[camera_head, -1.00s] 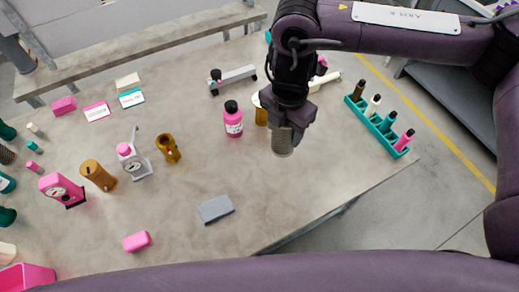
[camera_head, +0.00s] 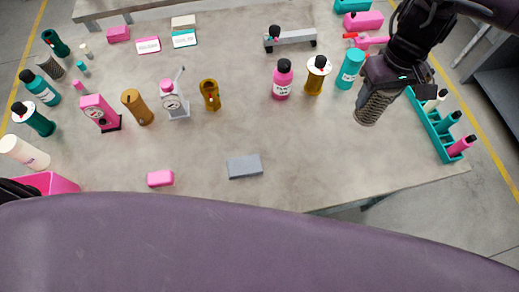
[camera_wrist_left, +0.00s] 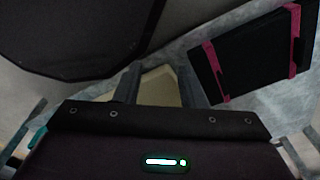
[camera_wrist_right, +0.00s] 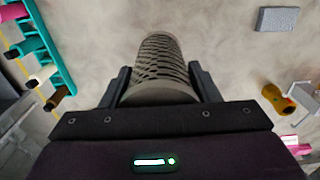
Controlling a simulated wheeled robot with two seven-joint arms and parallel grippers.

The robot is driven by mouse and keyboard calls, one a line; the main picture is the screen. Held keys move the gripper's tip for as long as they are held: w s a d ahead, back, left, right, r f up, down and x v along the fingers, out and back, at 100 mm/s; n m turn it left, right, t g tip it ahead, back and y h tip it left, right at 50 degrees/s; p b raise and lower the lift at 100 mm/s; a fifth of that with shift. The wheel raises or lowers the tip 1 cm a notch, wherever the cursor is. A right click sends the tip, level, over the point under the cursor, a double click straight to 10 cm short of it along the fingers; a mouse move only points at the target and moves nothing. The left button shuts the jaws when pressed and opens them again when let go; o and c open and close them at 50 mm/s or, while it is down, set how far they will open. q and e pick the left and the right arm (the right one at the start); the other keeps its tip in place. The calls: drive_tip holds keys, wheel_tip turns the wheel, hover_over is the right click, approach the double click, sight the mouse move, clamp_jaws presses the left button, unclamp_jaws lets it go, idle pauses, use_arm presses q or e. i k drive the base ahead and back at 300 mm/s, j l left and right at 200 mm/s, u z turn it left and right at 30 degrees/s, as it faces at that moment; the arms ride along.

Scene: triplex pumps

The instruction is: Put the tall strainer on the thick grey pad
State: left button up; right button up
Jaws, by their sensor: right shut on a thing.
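My right gripper (camera_head: 384,84) is shut on the strainer (camera_head: 372,106), a grey-brown mesh cylinder, and holds it tilted above the right part of the table. The right wrist view shows the strainer (camera_wrist_right: 158,65) between both fingers (camera_wrist_right: 160,88). The thick grey pad (camera_head: 244,166) lies flat near the table's front edge, bare, to the left of and nearer than the strainer. It also shows in the right wrist view (camera_wrist_right: 278,20). In the left wrist view my left gripper (camera_wrist_left: 160,85) has its fingers apart, with a cream-coloured thing behind the gap.
A teal rack (camera_head: 434,126) with bottles stands at the right edge. Upright bottles, including a pink one (camera_head: 282,80), stand behind the pad. A pink block (camera_head: 160,178) lies left of it. A darker mesh cylinder (camera_head: 55,68) is far left. Table around the pad is clear.

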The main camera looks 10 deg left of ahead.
sight(244, 164)
drive_tip(key=l, duration=0.4)
drive_tip(key=i+l+u, duration=0.1)
drive_tip(key=l, duration=0.3)
drive_tip(key=u, duration=1.8)
drive_tip(key=l, duration=0.05)
